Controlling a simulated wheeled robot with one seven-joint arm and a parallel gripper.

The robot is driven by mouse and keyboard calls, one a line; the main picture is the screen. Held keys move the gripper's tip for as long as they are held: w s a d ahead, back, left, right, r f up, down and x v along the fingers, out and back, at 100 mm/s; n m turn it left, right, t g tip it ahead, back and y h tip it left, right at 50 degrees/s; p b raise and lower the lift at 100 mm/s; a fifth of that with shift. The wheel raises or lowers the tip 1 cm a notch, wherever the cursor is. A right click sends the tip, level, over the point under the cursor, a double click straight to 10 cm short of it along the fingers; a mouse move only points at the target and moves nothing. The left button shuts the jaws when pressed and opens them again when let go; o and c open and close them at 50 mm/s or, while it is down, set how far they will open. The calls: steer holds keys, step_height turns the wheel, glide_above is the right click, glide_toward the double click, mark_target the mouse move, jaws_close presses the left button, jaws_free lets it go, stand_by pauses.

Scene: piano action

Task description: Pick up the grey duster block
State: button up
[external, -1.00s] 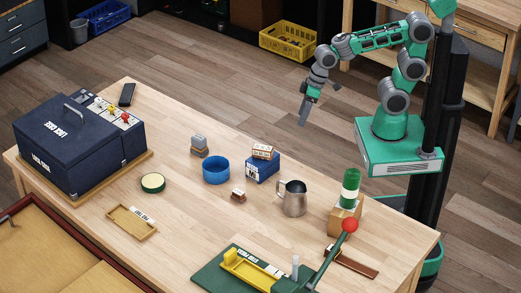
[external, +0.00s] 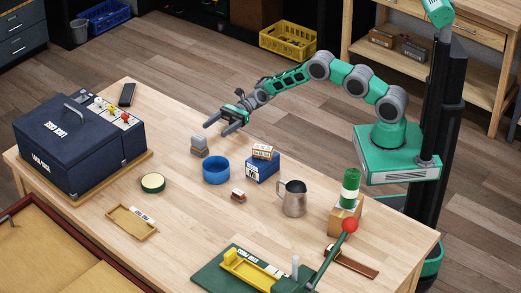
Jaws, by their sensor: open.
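The grey duster block appears to be the small block (external: 199,143) with a grey upper part and a brownish lower part, standing on the wooden table near its far edge. My gripper (external: 216,129) is open and empty. Its two fingers point left and slightly down, and in the picture they sit just above and right of the block. I see a gap between fingers and block, but cannot tell the exact height.
A blue round bowl (external: 216,170) stands close to the block, front right. A blue box (external: 262,170) with a small labelled block (external: 263,152) on top and a metal jug (external: 293,198) stand further right. A dark blue case (external: 70,150) is at left. Table between case and block is mostly clear.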

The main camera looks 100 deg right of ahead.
mark_target(199, 142)
steer(key=x, duration=1.1)
steer(key=shift+s+a+p, duration=0.1)
steer(key=shift+s+p, duration=0.05)
steer(key=shift+p, duration=0.2)
steer(key=shift+c, duration=0.5)
steer(key=c, duration=1.4)
steer(key=shift+c, duration=0.2)
